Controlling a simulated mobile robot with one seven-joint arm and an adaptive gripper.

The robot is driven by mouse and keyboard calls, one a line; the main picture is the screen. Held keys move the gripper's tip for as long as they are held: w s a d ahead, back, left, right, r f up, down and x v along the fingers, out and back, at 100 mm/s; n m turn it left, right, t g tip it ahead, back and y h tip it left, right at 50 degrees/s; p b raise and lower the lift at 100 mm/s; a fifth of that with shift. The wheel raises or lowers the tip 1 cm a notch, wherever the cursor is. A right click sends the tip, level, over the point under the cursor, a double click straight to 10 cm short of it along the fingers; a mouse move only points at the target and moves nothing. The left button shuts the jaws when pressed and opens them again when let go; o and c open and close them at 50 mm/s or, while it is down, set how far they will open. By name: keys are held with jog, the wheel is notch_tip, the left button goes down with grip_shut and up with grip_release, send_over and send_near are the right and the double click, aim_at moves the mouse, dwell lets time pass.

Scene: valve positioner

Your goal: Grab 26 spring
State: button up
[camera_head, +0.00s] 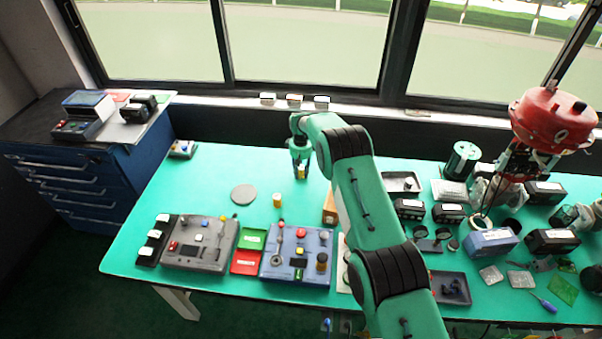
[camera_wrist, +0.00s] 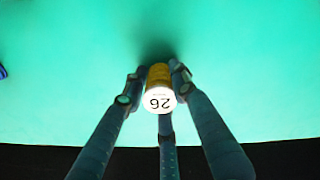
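The 26 spring (camera_wrist: 159,88) is a small yellow cylinder with a white end marked "26", which appears upside down in the wrist view. It sits between the fingertips of my gripper (camera_wrist: 158,80). The fingers converge close against its sides and look shut on it, with a third finger below it. In the head view, my gripper (camera_head: 299,168) points down at the back of the green table, left of the arm. A bit of yellow shows between its fingers. I cannot tell whether the spring rests on the table or is slightly raised.
Another yellow cylinder (camera_head: 277,200) stands in front-left of my gripper, near a grey disc (camera_head: 243,194). Control panels (camera_head: 200,244) and a blue panel (camera_head: 297,254) lie at the front. Black boxes and loose parts crowd the right. The table (camera_head: 215,172) is clear left of my gripper.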

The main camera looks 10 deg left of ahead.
aim_at(301, 169)
grip_shut()
jog(key=shift+w+r, duration=0.1)
jog(key=shift+r, duration=1.6)
jog(key=shift+s+d+r, duration=0.2)
jog(key=shift+s, duration=0.55)
jog(key=s+d, duration=0.1)
jog(key=s, duration=0.3)
jog(key=s+d, duration=0.2)
jog(key=s, duration=0.3)
jog(key=s+d+r, duration=0.1)
jog(key=s, duration=0.3)
jog(key=shift+s+d+p, duration=0.25)
jog(key=shift+d+p, duration=0.1)
jog(key=shift+s+r, duration=0.1)
